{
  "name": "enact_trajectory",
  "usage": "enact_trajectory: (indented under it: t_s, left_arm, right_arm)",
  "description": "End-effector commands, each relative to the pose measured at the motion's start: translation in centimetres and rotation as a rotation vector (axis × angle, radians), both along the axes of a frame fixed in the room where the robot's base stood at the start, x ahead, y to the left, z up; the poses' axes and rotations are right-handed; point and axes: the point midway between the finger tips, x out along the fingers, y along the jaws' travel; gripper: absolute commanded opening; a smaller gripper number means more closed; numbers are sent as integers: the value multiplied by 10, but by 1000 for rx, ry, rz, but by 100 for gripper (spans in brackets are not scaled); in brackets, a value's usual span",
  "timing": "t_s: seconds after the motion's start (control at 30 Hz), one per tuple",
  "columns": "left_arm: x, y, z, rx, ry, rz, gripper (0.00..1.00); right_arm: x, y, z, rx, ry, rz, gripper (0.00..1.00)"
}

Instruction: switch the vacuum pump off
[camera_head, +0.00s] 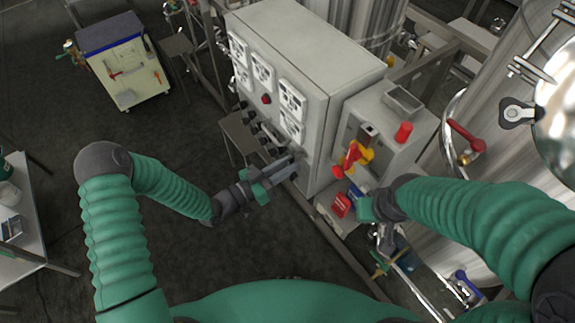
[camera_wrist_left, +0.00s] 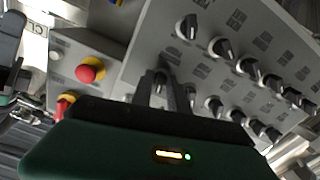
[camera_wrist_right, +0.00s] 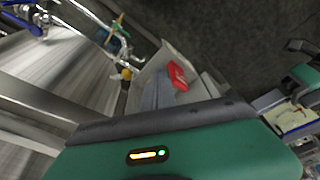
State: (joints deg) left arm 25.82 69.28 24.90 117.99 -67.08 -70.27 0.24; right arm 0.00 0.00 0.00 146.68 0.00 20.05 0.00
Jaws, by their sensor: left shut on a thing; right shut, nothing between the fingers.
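The grey control cabinet (camera_head: 318,95) stands in the middle of the head view, with black rotary switches (camera_head: 262,136) on its front. In the left wrist view several black switches (camera_wrist_left: 247,66) sit in rows on the panel. Their labels are too small to read, so I cannot tell which is for the vacuum pump. My left gripper (camera_head: 288,168) is at the lower end of the panel, shut on a black switch (camera_wrist_left: 160,78) mostly hidden between its fingers. My right gripper (camera_head: 362,208) is shut and empty, low beside the cabinet near a red box (camera_head: 341,205).
A smaller grey box (camera_head: 388,133) with red and yellow parts stands right of the cabinet. A red emergency button (camera_wrist_left: 90,70) shows in the left wrist view. Steel tanks (camera_head: 480,110) and pipes crowd the right.

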Motion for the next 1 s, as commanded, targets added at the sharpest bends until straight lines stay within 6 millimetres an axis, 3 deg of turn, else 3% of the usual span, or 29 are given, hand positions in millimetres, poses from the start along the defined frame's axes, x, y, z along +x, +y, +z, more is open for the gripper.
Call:
enact_trajectory:
  t_s: [0.4, 1.0]
  left_arm:
    - [0, 1, -2, -141, 201, 4, 0]
    - [1, 2, -1, -174, 245, 5, 0]
  right_arm:
    - [0, 0, -2, 0, 0, 0, 0]
    - [0, 0, -2, 0, 0, 0, 0]
